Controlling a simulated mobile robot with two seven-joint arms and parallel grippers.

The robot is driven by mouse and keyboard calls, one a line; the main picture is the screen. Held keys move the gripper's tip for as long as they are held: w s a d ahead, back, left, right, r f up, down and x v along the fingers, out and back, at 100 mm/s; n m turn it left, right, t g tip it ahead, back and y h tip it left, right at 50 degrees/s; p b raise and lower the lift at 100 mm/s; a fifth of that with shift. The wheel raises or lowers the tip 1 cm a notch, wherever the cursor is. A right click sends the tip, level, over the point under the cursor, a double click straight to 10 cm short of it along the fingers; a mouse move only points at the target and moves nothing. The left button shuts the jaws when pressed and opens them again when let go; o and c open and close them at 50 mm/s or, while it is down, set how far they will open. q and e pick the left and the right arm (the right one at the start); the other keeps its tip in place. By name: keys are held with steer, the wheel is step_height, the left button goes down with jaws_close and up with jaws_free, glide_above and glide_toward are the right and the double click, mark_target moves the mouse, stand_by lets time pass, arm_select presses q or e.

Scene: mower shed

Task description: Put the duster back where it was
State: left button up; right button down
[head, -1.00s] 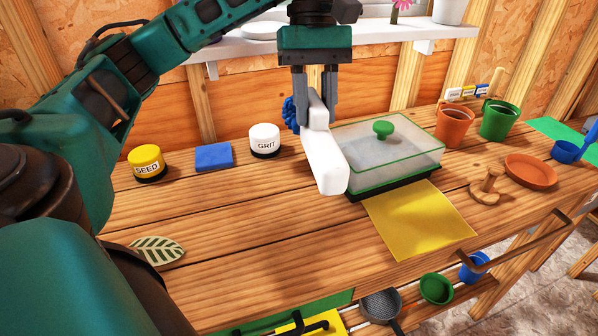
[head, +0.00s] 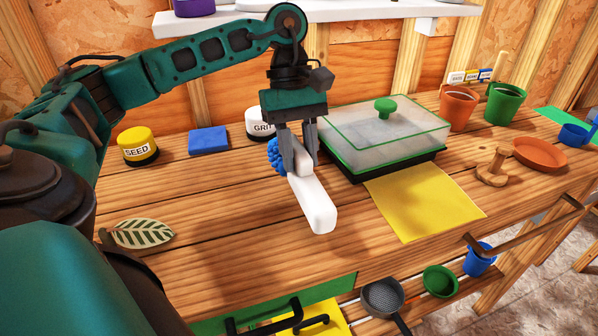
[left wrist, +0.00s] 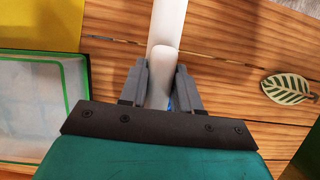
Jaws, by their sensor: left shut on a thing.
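The duster has a white handle (head: 313,203) and a blue fluffy head (head: 273,155). My left gripper (head: 299,164) is shut on the white part, close to the blue head. The handle points toward the front of the bench. The duster is low over the planks, left of the clear-lidded tray; I cannot tell whether it touches the wood. In the left wrist view the white handle (left wrist: 168,22) runs up from between the fingers (left wrist: 161,75), and only a sliver of blue shows. My right gripper is not in view.
The green-edged tray (head: 345,168) and yellow cloth (head: 425,202) lie right of the duster. The grit pot (head: 257,124), blue block (head: 208,140) and seed pot (head: 138,148) stand behind and left. A leaf-patterned piece (head: 142,233) lies front left. The planks between are clear.

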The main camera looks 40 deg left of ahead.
mark_target(299, 174)
arm_select(q)
step_height(299, 174, down, 4)
steer(key=shift+r, duration=0.2)
steer(key=shift+f, duration=0.3)
steer(key=shift+f+b, duration=0.2)
steer(key=shift+b, duration=0.25)
steer(key=o, duration=0.9)
steer(key=shift+r, duration=0.1)
